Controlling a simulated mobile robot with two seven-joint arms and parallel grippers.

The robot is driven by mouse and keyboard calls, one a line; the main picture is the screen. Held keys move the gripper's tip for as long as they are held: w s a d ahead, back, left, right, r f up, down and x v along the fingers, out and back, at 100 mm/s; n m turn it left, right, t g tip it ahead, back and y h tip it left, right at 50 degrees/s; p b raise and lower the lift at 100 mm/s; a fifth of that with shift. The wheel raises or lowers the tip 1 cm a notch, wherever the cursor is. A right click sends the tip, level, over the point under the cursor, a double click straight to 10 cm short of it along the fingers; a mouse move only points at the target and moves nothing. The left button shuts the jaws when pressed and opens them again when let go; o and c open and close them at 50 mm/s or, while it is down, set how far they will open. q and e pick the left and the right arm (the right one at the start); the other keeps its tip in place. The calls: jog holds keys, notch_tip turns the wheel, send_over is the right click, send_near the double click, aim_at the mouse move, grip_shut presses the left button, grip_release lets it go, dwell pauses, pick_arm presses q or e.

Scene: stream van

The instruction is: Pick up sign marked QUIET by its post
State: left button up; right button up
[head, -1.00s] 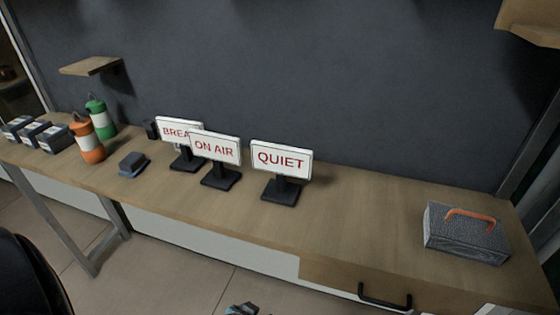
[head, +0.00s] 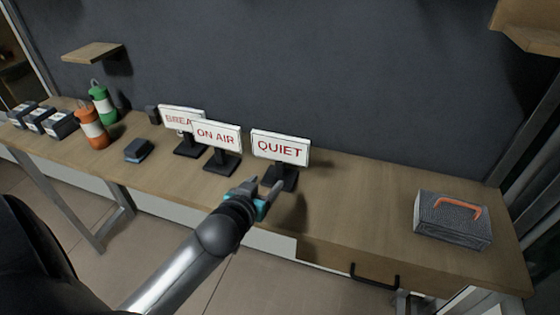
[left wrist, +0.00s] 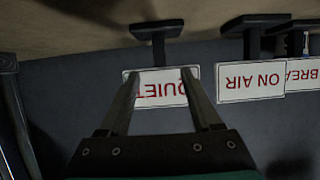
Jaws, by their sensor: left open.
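The QUIET sign (head: 280,147) stands upright on its dark post and base (head: 281,177) on the bench, the rightmost of three signs. It also shows upside down in the left wrist view (left wrist: 160,88), partly hidden behind the fingers, with its post (left wrist: 158,50) above, between the finger lines. My left gripper (head: 264,187) is open and empty, just in front of the sign's base; in the left wrist view its two fingers (left wrist: 158,82) stand apart. I cannot tell from these views whether a fingertip touches the sign. My right gripper is not in view.
The ON AIR sign (head: 216,135) stands close left of QUIET, with the BREAK sign (head: 181,118) partly behind it. A blue-grey block (head: 138,150), an orange bottle (head: 91,126) and a green bottle (head: 102,103) are further left.

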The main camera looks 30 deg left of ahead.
aim_at(279, 168)
pick_arm(q)
jog(key=x, duration=0.5)
jog(key=shift+b+x, duration=0.45)
jog(key=shift+x, duration=2.05)
jog(key=shift+w+d+r, duration=0.1)
jog(key=shift+r, duration=0.1)
grip_shut()
